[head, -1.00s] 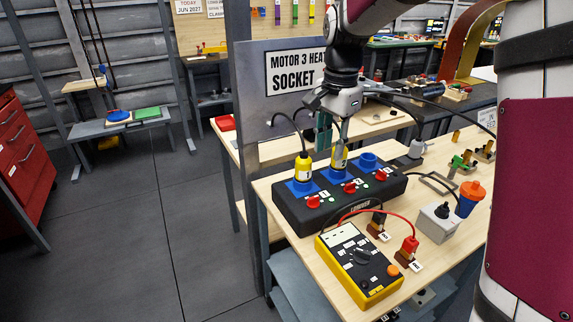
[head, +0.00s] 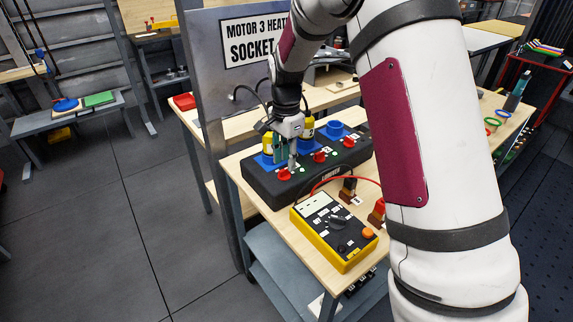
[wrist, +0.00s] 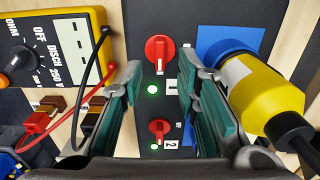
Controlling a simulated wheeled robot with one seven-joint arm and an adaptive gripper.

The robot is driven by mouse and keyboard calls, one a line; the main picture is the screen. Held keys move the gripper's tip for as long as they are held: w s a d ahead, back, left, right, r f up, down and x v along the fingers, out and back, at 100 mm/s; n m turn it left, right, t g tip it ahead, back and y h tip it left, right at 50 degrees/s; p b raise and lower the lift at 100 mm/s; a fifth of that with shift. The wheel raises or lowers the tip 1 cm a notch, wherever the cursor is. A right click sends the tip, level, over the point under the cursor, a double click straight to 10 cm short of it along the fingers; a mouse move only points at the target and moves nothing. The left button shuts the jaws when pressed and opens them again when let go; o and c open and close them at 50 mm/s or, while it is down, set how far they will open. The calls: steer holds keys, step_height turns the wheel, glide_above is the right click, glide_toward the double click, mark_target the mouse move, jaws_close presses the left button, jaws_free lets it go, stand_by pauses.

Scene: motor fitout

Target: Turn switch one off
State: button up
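The black switch box (head: 262,188) lies on the wooden bench with a row of red rotary switches along its front. Switch one (head: 285,174) is the leftmost, just below my gripper (head: 289,155). In the wrist view, the red switch one (wrist: 160,52) shows ahead between the finger lines, with a lit green lamp under it. Switch two (wrist: 160,128), marked 2, sits between the fingers in the picture, also with a green lamp. My gripper (wrist: 161,82) is open and empty, its teal pads apart. I see no contact with a switch.
A yellow plug (wrist: 262,98) stands in a blue socket close beside the right finger. The yellow meter (head: 335,230), with black and red leads, lies in front of the box. The sign panel (head: 205,70) stands behind. My arm hides the bench's right part.

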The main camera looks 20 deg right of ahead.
mark_target(284, 172)
steer(key=shift+f, duration=1.45)
jaws_close()
